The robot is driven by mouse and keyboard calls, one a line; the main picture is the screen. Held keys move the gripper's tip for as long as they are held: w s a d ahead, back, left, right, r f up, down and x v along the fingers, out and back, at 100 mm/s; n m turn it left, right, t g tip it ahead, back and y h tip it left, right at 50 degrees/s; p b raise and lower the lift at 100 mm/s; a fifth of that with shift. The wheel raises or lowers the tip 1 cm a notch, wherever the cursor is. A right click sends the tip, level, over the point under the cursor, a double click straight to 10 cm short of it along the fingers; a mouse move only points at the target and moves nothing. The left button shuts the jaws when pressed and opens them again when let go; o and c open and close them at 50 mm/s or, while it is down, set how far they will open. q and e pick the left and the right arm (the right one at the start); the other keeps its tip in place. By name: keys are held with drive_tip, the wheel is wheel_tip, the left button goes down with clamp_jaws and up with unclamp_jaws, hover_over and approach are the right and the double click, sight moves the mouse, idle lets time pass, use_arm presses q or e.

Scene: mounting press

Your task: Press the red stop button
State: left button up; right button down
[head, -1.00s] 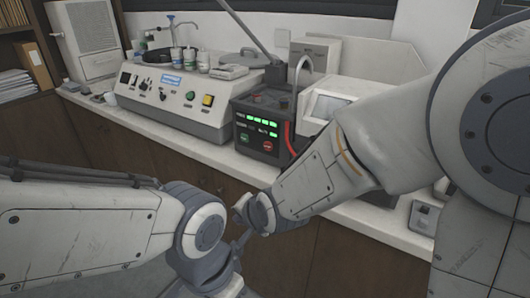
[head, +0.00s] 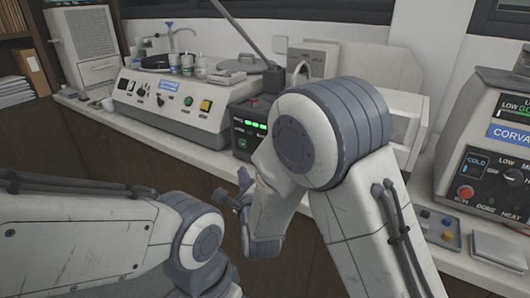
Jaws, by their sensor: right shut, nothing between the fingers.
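The dark control box (head: 240,125) stands on the bench near the middle, with green lit indicators and a green button (head: 243,143) on its front. The right part of its front, where a red button showed earlier, is hidden behind my right arm. Another red button (head: 466,192) shows on the front of the grey-white machine at the right edge; its label is too small to read surely. My right gripper (head: 238,190) is shut and empty, below and in front of the control box, apart from it. My left gripper is out of view; only my left arm shows.
A small keypad unit (head: 440,228) lies on the counter at right. The counter's front edge (head: 160,135) runs below them.

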drive_tip(key=w+d, duration=0.1)
drive_tip(key=w, duration=0.1)
drive_tip(key=w+d, duration=0.1)
drive_tip(key=w+d+p, duration=0.1)
drive_tip(key=w+d, duration=0.1)
drive_tip(key=shift+w, duration=0.3)
drive_tip(key=shift+w+d, duration=0.6)
drive_tip(key=shift+w, duration=0.15)
idle(1.4)
drive_tip(key=shift+w+d+b, duration=0.2)
drive_tip(key=shift+w+b, duration=0.05)
drive_tip(key=shift+b, duration=0.2)
